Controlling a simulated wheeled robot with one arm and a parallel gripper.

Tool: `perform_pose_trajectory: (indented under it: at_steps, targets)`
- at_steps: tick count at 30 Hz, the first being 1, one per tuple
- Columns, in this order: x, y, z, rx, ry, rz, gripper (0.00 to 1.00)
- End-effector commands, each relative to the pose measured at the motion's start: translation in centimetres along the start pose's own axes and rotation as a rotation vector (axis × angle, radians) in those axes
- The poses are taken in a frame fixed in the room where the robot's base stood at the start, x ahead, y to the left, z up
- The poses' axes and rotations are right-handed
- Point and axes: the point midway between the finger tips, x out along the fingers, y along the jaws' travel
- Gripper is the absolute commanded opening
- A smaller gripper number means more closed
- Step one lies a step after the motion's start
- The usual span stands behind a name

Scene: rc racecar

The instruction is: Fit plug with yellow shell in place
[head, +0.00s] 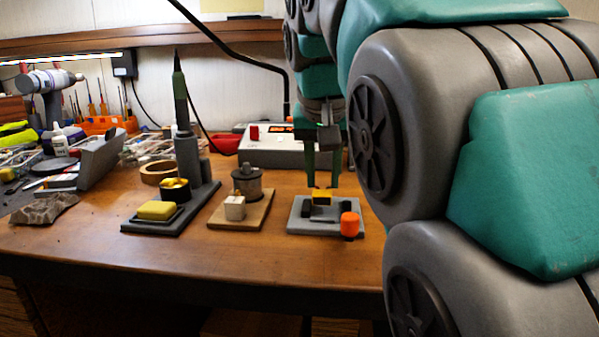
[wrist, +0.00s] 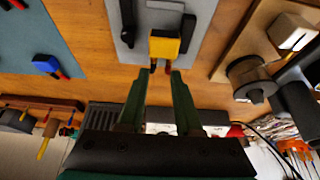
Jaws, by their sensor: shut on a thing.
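The plug with the yellow shell (head: 321,198) is at my gripper's fingertips, over the grey board (head: 300,226). In the wrist view its yellow shell (wrist: 164,46) shows a dark edge and short red ends on the side towards my fingers. My gripper (head: 322,187) points down from above and is shut on the plug; its green fingers also show in the wrist view (wrist: 160,73). The plug lies between two black blocks (head: 304,210) on the board. Whether it is seated or just above the board cannot be told.
An orange-red cylinder (head: 350,223) stands at the board's front right corner. To the left are a wooden board (head: 238,222) with a grey pot and a pale cube, and a dark stand (head: 148,226) with a yellow block. A blue connector (wrist: 46,64) shows in the wrist view.

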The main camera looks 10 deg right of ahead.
Motion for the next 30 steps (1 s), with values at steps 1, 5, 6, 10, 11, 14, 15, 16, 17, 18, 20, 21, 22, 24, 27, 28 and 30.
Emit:
perform_pose_trajectory:
  at_steps: [1,5,6,10,11,14,15,16,17,18,20,21,22,24,27,28,30]
  targets:
    - [0.0,0.0,0.0,0.0,0.0,0.0,0.0]
    - [0.0,0.0,0.0,0.0,0.0,0.0,0.0]
    - [0.0,0.0,0.0,0.0,0.001,0.0,0.0]
    - [0.0,0.0,0.0,0.0,0.001,0.0,0.0]
    - [0.0,0.0,0.0,0.0,0.0,0.0,0.0]
    - [0.2,0.0,0.1,0.0,0.0,0.0,0.0]
    - [0.2,0.0,0.1,0.0,0.0,0.0,0.0]
    - [0.3,0.0,0.1,0.0,0.0,0.0,0.0]
    - [0.4,0.0,0.2,0.0,0.0,0.0,0.0]
    - [0.5,0.0,0.2,0.0,-0.001,0.0,0.0]
    - [0.7,0.0,0.3,0.0,-0.001,0.0,0.0]
    - [0.8,0.0,0.4,0.0,-0.001,0.0,0.0]
    - [0.8,0.0,0.4,0.0,-0.001,0.0,0.0]
    - [1.0,0.0,0.5,0.0,-0.001,0.0,0.0]
    - [1.2,0.0,0.6,0.0,0.0,0.0,0.0]
    - [1.2,0.0,0.6,0.0,0.0,0.0,0.0]
    - [1.3,0.0,0.6,0.0,0.0,0.0,0.0]
